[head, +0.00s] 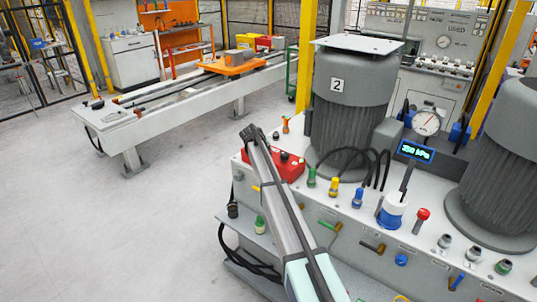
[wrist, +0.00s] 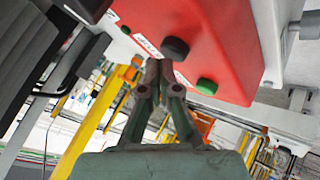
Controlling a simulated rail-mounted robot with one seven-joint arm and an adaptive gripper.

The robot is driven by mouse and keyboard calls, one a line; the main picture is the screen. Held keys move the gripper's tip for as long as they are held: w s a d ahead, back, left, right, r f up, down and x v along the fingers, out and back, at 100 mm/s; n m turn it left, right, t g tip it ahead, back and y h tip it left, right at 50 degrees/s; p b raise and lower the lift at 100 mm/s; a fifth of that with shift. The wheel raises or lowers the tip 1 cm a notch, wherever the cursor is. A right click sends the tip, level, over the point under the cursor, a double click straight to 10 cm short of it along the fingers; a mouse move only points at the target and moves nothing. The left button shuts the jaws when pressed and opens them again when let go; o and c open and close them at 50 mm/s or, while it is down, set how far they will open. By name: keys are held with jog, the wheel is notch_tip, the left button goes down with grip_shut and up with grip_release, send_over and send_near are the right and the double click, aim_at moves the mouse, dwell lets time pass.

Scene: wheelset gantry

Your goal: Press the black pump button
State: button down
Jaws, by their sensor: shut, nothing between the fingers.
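The red control box (head: 290,171) sits on the left end of the grey machine top, and it fills the upper right of the wrist view (wrist: 215,35). A large black button (wrist: 175,48) stands out from its face between two smaller green buttons, one of them (wrist: 206,86) to the lower right. My gripper (wrist: 161,66) is shut and empty. In the wrist view its fingertips appear just below the black button; I cannot tell whether they touch it. In the head view my gripper (head: 250,134) is at the box's left, partly hiding it.
A big grey motor marked 2 (head: 350,95) stands right behind the box. Black hoses (head: 368,165), coloured knobs and a blue pressure display (head: 416,151) are to the right. The floor at left is clear.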

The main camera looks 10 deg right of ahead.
jog(key=shift+f+b, duration=0.4)
jog(key=shift+f, duration=0.1)
dwell(0.5)
jog(key=shift+r, duration=0.1)
dwell(0.3)
jog(key=shift+r, duration=0.8)
jog(key=shift+r+p, duration=0.75)
jog(key=shift+r, duration=1.8)
